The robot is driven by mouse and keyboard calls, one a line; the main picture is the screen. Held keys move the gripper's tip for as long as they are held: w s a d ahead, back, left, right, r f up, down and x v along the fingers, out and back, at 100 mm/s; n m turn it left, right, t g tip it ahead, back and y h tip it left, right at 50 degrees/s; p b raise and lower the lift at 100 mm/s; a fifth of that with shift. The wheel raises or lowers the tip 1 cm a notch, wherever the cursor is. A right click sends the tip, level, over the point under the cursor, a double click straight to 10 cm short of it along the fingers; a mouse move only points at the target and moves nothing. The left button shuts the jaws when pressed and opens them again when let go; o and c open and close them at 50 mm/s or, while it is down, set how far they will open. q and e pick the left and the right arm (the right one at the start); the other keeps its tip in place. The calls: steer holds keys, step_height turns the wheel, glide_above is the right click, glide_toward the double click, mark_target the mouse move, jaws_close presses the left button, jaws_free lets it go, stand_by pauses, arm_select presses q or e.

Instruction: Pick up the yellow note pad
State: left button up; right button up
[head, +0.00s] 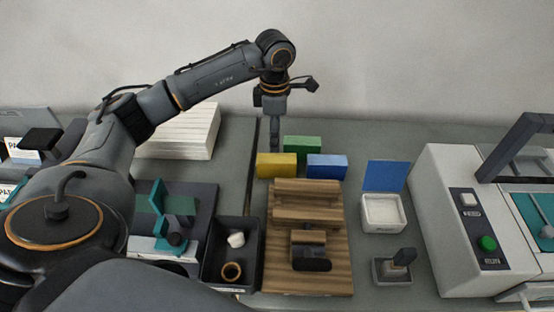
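The yellow note pad (276,165) is a small block standing on the grey worktop, behind a wooden rack. A green pad (302,145) stands behind it to the right and a blue pad (327,166) beside it on the right. My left gripper (275,148) points straight down at the yellow pad's back edge. Its fingers show edge-on as one narrow strip, so I cannot tell whether they are open. The pad's top edge hides the fingertips, and contact is unclear. My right gripper is out of view.
The wooden rack (335,250) stands in front of the pads. A black tray (212,285) with small parts is left of it. An open white box with a blue lid (384,176) and a large machine (440,190) are right. A paper stack (205,145) is back left.

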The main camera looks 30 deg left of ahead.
arm_select(q)
glide_above(277, 158)
steer(key=f, duration=0.4)
steer(key=shift+s+f+p, duration=0.1)
steer(key=shift+s+p, duration=0.3)
steer(key=shift+w+a+f, duration=0.1)
steer(key=shift+w+f, duration=0.05)
steer(key=shift+f, duration=0.35)
steer(key=f, duration=0.1)
steer(key=f+p, duration=0.1)
steer(key=f, duration=0.1)
steer(key=f+p, duration=0.1)
steer(key=shift+w+f, duration=0.2)
steer(key=shift+w, duration=0.05)
steer(key=shift+f, duration=0.3)
jaws_close()
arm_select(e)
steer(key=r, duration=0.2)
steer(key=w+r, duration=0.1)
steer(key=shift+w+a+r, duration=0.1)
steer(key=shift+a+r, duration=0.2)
arm_select(q)
steer(key=shift+r, duration=0.15)
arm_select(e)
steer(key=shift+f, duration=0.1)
